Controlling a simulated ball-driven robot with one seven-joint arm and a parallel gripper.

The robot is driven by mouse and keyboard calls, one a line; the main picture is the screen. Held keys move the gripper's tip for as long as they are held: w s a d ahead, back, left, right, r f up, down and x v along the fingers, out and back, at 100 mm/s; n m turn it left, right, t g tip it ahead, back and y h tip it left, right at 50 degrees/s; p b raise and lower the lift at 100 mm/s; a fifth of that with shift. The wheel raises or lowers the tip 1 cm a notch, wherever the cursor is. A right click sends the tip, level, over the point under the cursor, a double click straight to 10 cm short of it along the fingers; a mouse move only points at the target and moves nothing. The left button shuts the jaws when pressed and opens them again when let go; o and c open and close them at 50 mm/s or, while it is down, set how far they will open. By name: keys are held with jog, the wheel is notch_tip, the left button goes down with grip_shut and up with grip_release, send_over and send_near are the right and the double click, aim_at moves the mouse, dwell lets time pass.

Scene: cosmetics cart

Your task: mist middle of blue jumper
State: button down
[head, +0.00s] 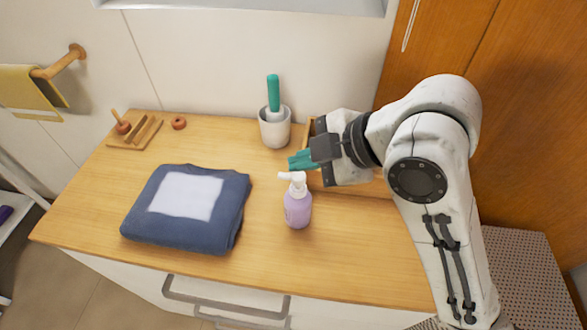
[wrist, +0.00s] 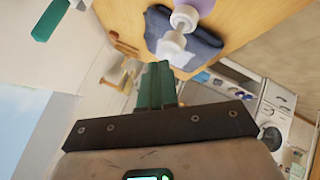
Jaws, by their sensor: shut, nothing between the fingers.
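The blue jumper (head: 230,211) lies folded on the left half of the wooden counter, with a pale square patch (head: 186,195) on its top. A lilac bottle (head: 298,208) with a white pump head (head: 293,180) stands upright to the right of the jumper. My gripper (head: 292,161) is shut and empty, with its green fingers just behind and above the pump head, pointing left. In the wrist view, the green fingers (wrist: 157,82) are together, and the bottle's white head (wrist: 174,45) shows beyond them, with part of the jumper (wrist: 205,45) behind it.
A white cup (head: 274,129) holding a green-handled tool (head: 273,90) stands at the back by the wall. A wooden tray (head: 345,199) lies under my wrist. The front counter strip is clear.

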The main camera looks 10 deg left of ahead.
aim_at(304, 178)
jog(key=shift+r+p, duration=2)
jog(key=shift+r, duration=0.75)
